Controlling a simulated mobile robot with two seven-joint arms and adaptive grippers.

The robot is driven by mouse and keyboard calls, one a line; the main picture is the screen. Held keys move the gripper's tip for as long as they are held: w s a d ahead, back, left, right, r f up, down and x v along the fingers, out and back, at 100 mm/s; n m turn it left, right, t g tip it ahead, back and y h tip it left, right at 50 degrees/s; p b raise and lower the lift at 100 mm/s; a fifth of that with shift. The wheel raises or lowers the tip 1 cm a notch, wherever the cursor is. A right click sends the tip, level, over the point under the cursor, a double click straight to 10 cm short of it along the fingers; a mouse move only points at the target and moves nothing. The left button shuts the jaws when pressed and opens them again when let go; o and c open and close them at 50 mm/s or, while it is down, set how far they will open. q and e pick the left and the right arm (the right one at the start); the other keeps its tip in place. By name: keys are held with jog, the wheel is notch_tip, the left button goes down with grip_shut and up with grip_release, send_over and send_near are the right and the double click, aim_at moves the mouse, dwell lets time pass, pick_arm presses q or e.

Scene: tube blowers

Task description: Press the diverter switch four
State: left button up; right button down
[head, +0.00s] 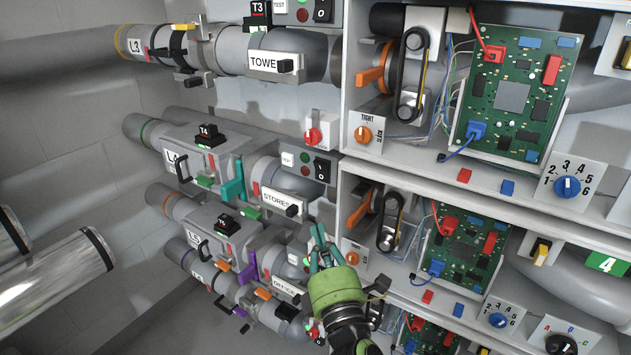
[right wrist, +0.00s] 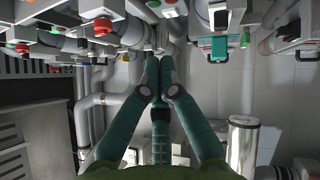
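A green plate marked 4 (head: 607,264) is at the right edge of the head view. A yellow rocker switch (head: 541,250) on a pale plate is left of it; I cannot tell for sure that this is diverter switch four. My right gripper (head: 322,238), green with teal fingers, is low in the middle of the head view, left of that switch and apart from it. In the right wrist view its fingertips (right wrist: 159,58) are together with nothing seen between them. My left gripper is not in view.
Grey shelves hold circuit boards (head: 512,90), belt drives (head: 412,75) and blue dials (head: 567,187). Labelled pipes such as STORES (head: 281,202) run at the left, with black rocker switches (head: 321,169) near their ends.

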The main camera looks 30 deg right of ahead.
jog(key=p, duration=0.4)
send_near(318, 181)
jog(key=w+a+r, duration=0.3)
jog(key=w+r, duration=0.1)
jog(key=r, duration=0.1)
jog(key=d, duration=0.1)
jog(key=d+p, duration=0.1)
jog(key=w+d, duration=0.1)
jog(key=shift+d+r, duration=0.3)
jog(key=shift+r, duration=0.05)
jog(key=shift+w, duration=0.1)
